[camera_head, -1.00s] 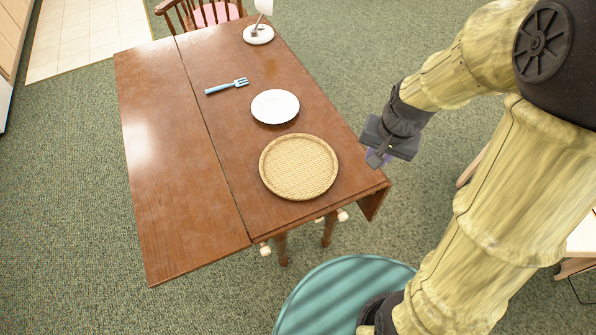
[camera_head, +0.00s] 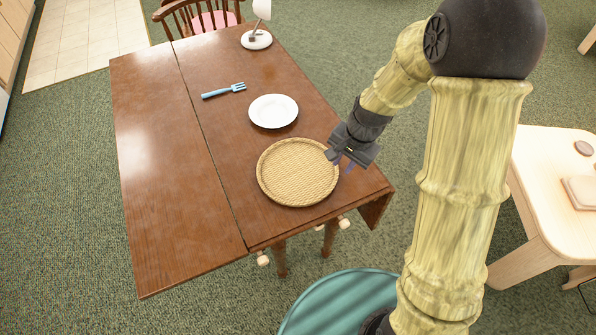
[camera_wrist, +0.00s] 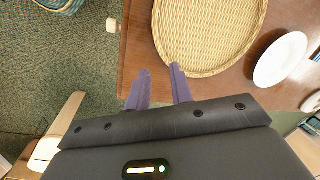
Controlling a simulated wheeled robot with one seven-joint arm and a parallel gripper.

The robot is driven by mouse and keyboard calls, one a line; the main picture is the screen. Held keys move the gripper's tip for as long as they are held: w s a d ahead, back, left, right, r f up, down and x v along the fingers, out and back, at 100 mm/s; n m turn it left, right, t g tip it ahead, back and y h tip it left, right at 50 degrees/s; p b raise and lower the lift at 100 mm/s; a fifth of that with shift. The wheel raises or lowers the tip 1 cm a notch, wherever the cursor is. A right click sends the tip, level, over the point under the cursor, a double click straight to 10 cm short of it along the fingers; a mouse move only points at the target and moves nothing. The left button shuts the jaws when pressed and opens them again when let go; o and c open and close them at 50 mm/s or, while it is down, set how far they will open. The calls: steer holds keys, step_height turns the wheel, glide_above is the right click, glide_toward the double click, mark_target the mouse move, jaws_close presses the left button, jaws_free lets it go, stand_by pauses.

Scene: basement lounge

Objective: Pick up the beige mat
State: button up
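The beige mat (camera_head: 298,172) is a round woven piece with a raised rim, lying flat on the wooden table near its right front corner. It also shows in the wrist view (camera_wrist: 208,30), at the top. My gripper (camera_head: 342,164) is at the mat's right edge in the head view. In the wrist view my gripper (camera_wrist: 160,72) has two purple fingers with a gap between them, so it is open and empty. The right finger's tip is close to the mat's rim; I cannot tell whether it touches.
A pale table (camera_head: 550,190) stands at the right. The table's left leaf is clear.

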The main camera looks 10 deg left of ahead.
glide_above(330, 187)
steer(key=d, duration=0.1)
step_height(330, 187, down, 7)
steer(key=shift+s+d+f, duration=0.1)
steer(key=shift+d, duration=0.05)
steer(key=shift+a+f, duration=0.25)
steer(key=shift+f, duration=1.05)
steer(key=shift+a+f, duration=0.25)
steer(key=shift+f, duration=1)
jaws_close()
